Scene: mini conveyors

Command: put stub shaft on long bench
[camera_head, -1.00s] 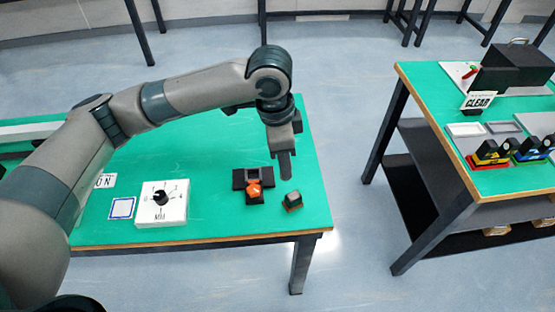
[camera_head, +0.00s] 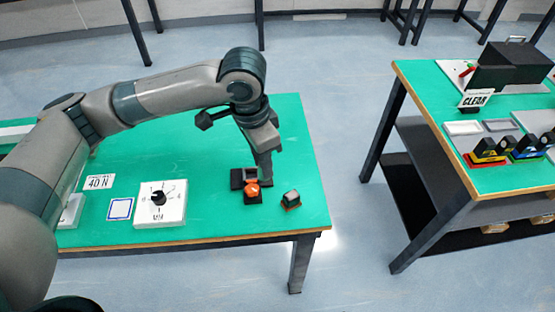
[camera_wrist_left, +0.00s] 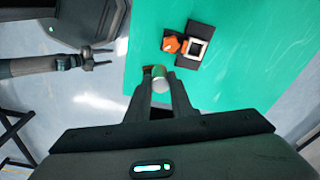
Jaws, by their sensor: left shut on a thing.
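My left gripper (camera_head: 266,178) is over the green bench (camera_head: 220,222), just behind the orange knob. In the left wrist view its fingers (camera_wrist_left: 160,90) are shut on a short, pale grey cylinder (camera_wrist_left: 160,82), which looks like the stub shaft. The head view does not show the shaft clearly, as the gripper covers it. The bench also fills much of the left wrist view (camera_wrist_left: 260,75). My right gripper (camera_wrist_left: 103,57) shows small at the left of the left wrist view, its fingers apart and empty; it is out of the head view.
A black fixture (camera_head: 237,179) with an orange knob (camera_head: 252,190) and a grey block on a brown base (camera_head: 291,198) stand near the bench's right front corner. A white dial box (camera_head: 160,204) and a 40 N sign (camera_head: 98,182) are left. A second bench (camera_head: 430,90) stands right, across a gap.

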